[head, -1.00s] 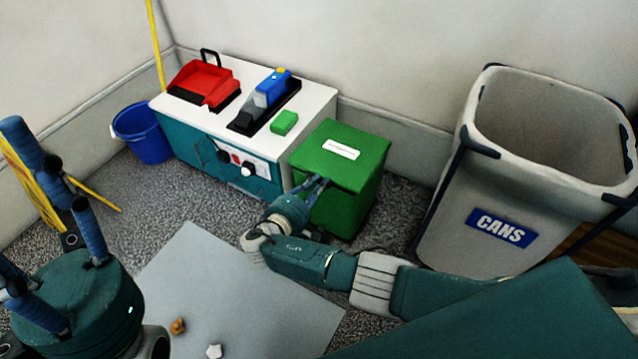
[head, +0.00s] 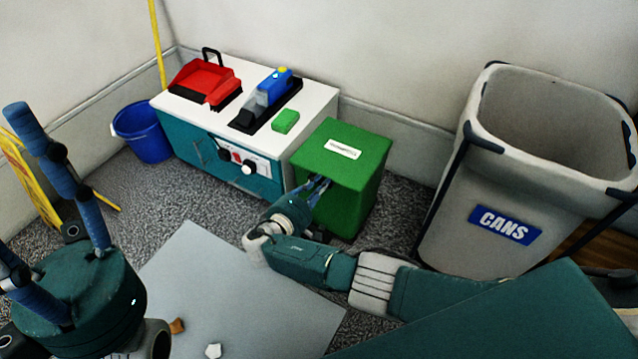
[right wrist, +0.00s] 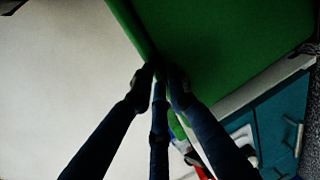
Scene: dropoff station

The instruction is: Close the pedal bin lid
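The green pedal bin (head: 343,208) stands on the floor in the middle of the head view. Its green lid (head: 310,153) has a white label and lies about level across the top; I cannot tell whether it is fully down. My right gripper (head: 318,187) is at the bin's near left side, by the lid's edge, its tips partly hidden. In the right wrist view its dark fingers (right wrist: 159,78) come together beside a broad green surface (right wrist: 225,45) of the bin, with nothing seen between them. My left gripper (head: 55,190) is spread open and empty at the left.
A teal cabinet (head: 225,165) with a red dustpan (head: 203,82), blue-handled brush (head: 270,92) and green sponge (head: 286,120) adjoins the bin. A grey CANS container (head: 480,190) stands right. A blue bucket (head: 145,130) and yellow sign (head: 25,180) are left. Small scraps lie on the grey mat (head: 235,285).

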